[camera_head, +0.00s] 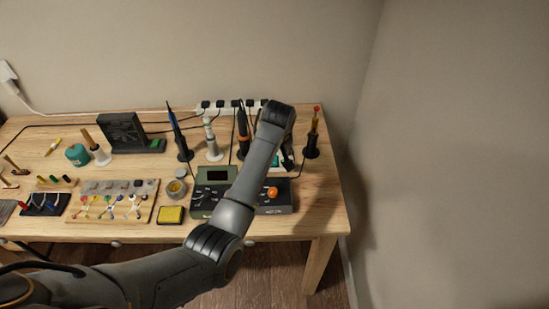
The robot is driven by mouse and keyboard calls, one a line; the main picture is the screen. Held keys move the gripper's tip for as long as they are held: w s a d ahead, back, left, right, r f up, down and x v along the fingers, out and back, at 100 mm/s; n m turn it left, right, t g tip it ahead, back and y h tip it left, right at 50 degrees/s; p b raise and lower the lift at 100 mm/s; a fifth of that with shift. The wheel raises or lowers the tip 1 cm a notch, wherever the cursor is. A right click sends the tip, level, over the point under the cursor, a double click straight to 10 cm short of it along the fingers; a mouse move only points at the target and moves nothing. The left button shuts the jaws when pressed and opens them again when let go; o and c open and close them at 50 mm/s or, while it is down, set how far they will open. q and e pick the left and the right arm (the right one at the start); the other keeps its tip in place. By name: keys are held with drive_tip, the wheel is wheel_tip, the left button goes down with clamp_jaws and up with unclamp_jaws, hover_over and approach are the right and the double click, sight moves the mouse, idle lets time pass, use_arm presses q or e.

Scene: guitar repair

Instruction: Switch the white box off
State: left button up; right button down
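A long white power strip (228,110) with several black plugs lies at the back edge of the wooden table, against the wall. A small white and green item (288,161) shows only in part behind my arm, and I cannot tell what it is. My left arm comes in from the lower left and reaches over the table's right half, its far joint at the strip's right end. That arm hides part of the table, and I cannot make out the gripper's fingers. My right gripper is not in view.
A green-grey station (213,192) and a dark box with an orange knob (272,192) stand at the table's front right. A blue-handled iron (180,140), an orange-handled tool (243,132) and a red-tipped tool (313,130) stand upright behind. A wall is close on the right.

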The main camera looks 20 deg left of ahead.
use_arm(q)
drive_tip(key=x, duration=0.4)
drive_tip(key=shift+a+r, duration=0.1)
drive_tip(key=shift+a, duration=0.2)
drive_tip(key=shift+x, duration=1.05)
drive_tip(key=shift+w+f, duration=0.1)
drive_tip(key=shift+f, duration=0.2)
drive_tip(key=shift+w+f, duration=0.15)
drive_tip(key=shift+f, duration=0.25)
drive_tip(key=shift+r, duration=0.1)
clamp_jaws()
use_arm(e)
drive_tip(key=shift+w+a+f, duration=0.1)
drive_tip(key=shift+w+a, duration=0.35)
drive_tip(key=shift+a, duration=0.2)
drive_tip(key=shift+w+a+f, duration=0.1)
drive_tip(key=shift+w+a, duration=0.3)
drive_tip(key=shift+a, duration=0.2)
